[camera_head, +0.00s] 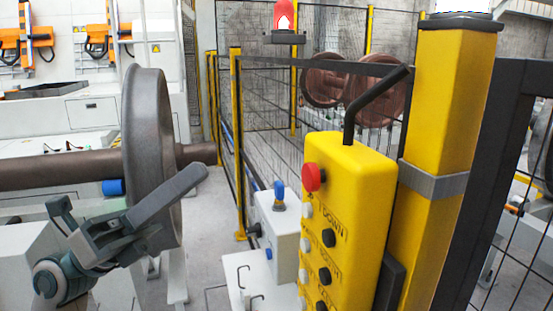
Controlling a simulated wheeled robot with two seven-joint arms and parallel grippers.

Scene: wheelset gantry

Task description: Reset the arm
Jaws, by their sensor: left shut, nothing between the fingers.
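My left gripper (192,180) shows at the lower left, dark grey, with its wrist joint at the bottom edge. Its fingers are shut and empty, pointing up and right. It appears in front of the lower part of a large grey steel wheel (147,120) on a brown axle (60,170); I cannot tell the gap between them. The gripper hides part of the wheel's lower rim. My right gripper is not in view.
A yellow control box (345,190) with a red button (312,177) and several black buttons stands at right centre, beside a yellow post (445,110). A white box (278,235) stands left of it. A black mesh fence (265,110) runs behind. Grey floor (205,250) shows between wheel and fence.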

